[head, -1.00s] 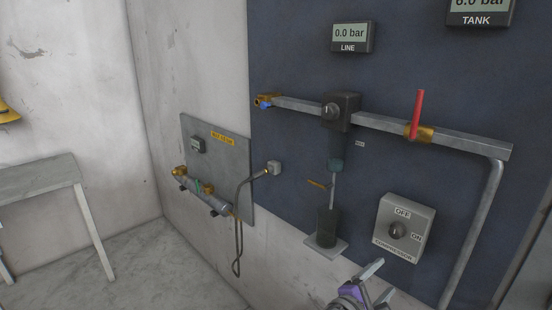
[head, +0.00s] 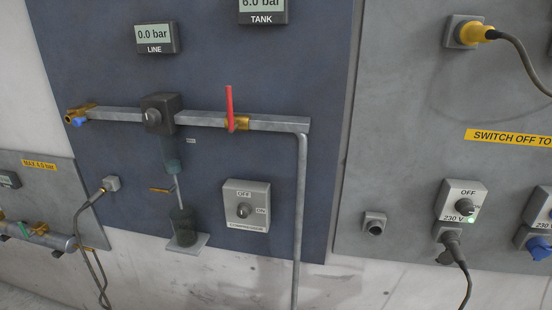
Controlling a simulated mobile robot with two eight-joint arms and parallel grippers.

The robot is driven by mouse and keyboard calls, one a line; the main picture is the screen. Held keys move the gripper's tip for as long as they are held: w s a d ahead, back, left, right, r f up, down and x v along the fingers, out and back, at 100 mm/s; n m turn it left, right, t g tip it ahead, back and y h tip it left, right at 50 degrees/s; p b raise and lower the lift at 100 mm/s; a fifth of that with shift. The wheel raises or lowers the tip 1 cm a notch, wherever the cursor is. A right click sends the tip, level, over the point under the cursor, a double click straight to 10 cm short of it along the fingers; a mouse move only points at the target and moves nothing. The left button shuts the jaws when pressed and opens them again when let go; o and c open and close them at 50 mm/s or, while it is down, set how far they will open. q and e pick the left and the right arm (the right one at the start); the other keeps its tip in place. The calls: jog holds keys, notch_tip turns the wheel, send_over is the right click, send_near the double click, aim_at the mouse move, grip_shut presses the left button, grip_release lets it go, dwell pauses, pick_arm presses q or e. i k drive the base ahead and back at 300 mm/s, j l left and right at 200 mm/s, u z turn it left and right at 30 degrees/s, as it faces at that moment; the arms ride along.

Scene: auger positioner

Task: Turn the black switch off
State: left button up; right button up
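A grey switch box marked OFF, ON and 230 V (head: 464,190) is on the grey panel at the right. Its round dark knob (head: 464,207) sits below the OFF label, and a small green lamp glows beside it. A black plug (head: 451,241) with a black cable sits in the socket under it. Another grey box with OFF and ON labels (head: 262,190) is on the dark blue panel, with a dark knob (head: 244,210). I cannot tell exactly where either knob points. Neither gripper is in view.
A blue-plugged switch box (head: 543,205) is cut off at the right edge. A yellow plug (head: 478,33) with a dark cable is above, and a small socket (head: 374,223) is to the left. A pipe with a red lever (head: 230,108) crosses the blue panel.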

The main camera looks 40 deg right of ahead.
aim_at(465, 206)
jog(key=z, duration=2.65)
